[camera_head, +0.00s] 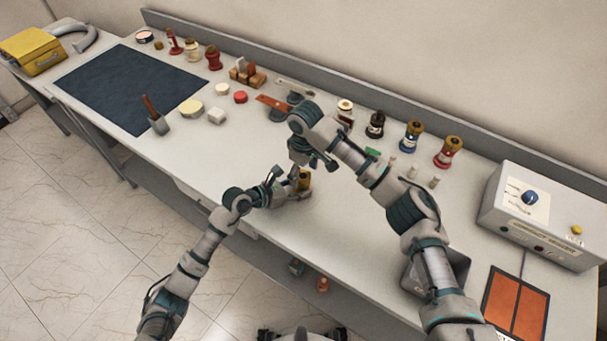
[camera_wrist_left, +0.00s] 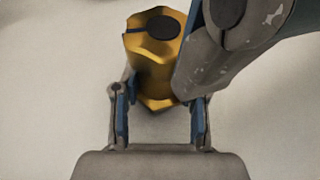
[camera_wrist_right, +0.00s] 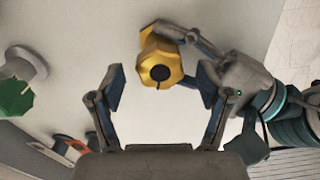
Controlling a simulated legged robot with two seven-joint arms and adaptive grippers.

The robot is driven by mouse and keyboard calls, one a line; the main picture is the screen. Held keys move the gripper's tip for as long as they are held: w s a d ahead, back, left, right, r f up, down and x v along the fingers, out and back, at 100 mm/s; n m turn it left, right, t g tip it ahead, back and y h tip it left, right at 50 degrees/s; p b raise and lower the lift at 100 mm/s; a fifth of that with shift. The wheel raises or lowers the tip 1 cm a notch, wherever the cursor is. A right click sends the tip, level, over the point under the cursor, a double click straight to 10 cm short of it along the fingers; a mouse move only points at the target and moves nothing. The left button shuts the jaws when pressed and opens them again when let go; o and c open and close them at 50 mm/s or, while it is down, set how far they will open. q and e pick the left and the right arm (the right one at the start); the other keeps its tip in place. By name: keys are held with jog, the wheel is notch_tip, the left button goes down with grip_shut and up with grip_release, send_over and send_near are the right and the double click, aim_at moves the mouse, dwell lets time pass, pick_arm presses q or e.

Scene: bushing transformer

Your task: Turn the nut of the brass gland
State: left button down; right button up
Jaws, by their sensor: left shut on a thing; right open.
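The brass gland (camera_head: 304,179) stands on the bench near its front edge. My right gripper (camera_head: 318,163) is open above and beside the gland. In the right wrist view the gland's nut (camera_wrist_right: 160,70) lies beyond the open fingertips (camera_wrist_right: 160,85), apart from them. Part of the gland is hidden by a finger.
A grey control box (camera_head: 540,215) stands at the right, with an orange panel (camera_head: 516,303) in front of it. Several bushings stand at the back, including a red one (camera_head: 448,152). A dark mat (camera_head: 130,88) covers the left.

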aim_at(304, 176)
pick_arm(q)
jog(key=shift+a+f, duration=0.1)
jog(key=shift+f, duration=0.3)
pick_arm(e)
notch_tip(304, 176, up, 11)
jog(key=shift+f, duration=0.2)
pick_arm(q)
jog(key=c, duration=0.6)
grip_release()
jog(key=shift+c, duration=0.2)
jog(key=shift+o, duration=0.4)
pick_arm(e)
jog(key=shift+w+f, duration=0.1)
jog(key=shift+w, duration=0.05)
